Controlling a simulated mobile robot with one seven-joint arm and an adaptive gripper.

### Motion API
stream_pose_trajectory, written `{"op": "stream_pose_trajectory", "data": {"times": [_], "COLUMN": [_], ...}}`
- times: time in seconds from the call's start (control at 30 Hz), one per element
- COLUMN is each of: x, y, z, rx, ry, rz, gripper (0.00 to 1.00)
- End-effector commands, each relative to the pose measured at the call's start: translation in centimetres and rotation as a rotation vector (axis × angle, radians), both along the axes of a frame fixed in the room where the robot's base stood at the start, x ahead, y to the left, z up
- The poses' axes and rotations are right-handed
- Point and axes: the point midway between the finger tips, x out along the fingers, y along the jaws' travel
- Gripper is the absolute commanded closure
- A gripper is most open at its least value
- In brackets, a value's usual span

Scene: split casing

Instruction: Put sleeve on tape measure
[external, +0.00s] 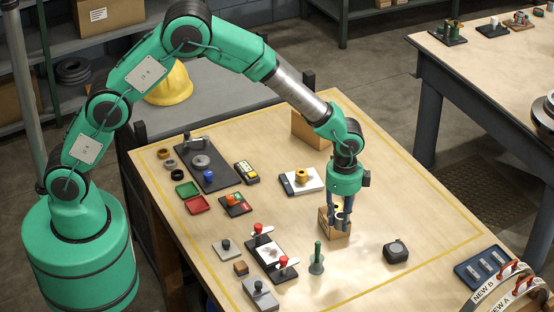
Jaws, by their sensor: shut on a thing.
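The tape measure (396,251) looks like a small dark rounded case lying on the bare table at the right. My gripper (341,221) points down to the left of and behind it, apart from it. Its fingers are shut on a small grey piece that looks like the sleeve (347,211); the fingers hide much of it. A small tan box (332,228) stands at the fingertips. I cannot tell whether the held piece touches this box.
A green-handled tool (317,260) stands upright at front. A red-knobbed clamp fixture (263,248) is left of it. A blue tray (484,268) is at the right edge.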

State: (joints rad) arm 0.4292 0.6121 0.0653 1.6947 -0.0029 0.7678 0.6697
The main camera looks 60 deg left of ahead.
Motion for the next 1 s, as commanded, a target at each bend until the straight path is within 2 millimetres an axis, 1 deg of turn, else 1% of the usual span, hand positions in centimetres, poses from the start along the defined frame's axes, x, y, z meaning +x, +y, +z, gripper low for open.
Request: {"op": "stream_pose_trajectory", "data": {"times": [0.03,0.1,0.3,0.5,0.63,1.0], "x": [-0.5,-0.5,-0.5,-0.4,-0.4,-0.3], "y": [-0.9,-0.7,-0.6,-0.6,-0.6,-0.7], "z": [0.0,-1.3,-4.0,-5.8,-6.1,-6.2], "rx": [-0.001,0.001,0.000,0.000,0.000,-0.001], "ry": [-0.001,0.003,0.001,0.000,-0.001,-0.001], "rz": [-0.026,-0.025,-0.022,-0.022,-0.021,-0.021], "gripper": [1.00,1.00,1.00,1.00,1.00,1.00]}}
